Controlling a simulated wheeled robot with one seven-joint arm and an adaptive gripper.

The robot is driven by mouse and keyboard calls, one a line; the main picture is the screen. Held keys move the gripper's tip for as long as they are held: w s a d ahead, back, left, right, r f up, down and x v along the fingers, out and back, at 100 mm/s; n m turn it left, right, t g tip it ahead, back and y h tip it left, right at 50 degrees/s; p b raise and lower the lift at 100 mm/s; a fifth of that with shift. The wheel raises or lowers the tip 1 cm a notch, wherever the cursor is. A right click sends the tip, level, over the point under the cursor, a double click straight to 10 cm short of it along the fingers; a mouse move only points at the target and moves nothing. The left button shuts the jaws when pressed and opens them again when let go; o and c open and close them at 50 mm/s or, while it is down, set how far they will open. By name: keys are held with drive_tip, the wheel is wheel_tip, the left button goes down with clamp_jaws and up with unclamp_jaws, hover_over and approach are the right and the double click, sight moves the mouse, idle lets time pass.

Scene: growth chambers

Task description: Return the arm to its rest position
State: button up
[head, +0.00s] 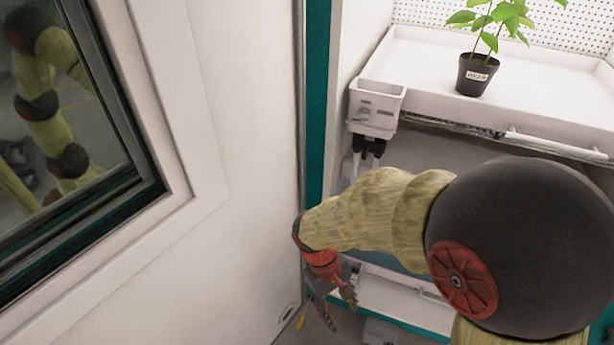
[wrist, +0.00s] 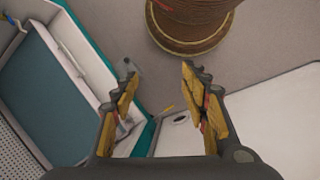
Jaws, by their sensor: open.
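My arm reaches across the lower right of the head view. My gripper (head: 333,305) hangs low at its end, in front of the chamber opening and beside the edge of the open white door (head: 235,150). In the wrist view my gripper (wrist: 160,85) has its two yellow-padded fingers spread apart with nothing between them. The floor (wrist: 270,50) shows beyond the fingertips.
A potted plant (head: 477,75) stands on the white tray (head: 430,70) inside the chamber. A small white box (head: 375,107) hangs at the tray's left front corner. The door's dark window (head: 70,120) reflects my arm. The chamber's teal frame (head: 317,90) is close to my forearm.

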drive_tip(key=s+d+r+m+t+y+p, duration=0.1)
drive_tip(key=d+r+m+t, duration=0.1)
drive_tip(key=r, duration=0.6)
drive_tip(key=s+d+r+m+t+y+p, duration=0.1)
drive_tip(key=s+d+r+m+t, duration=0.1)
drive_tip(key=d+r, duration=0.3)
drive_tip(key=s+d+r+m+t+y+p, duration=0.1)
drive_tip(key=d+r+t, duration=0.3)
drive_tip(key=r, duration=0.9)
drive_tip(key=shift+s+r+m, duration=0.15)
drive_tip(key=shift+s+m, duration=0.3)
drive_tip(key=shift+m, duration=0.25)
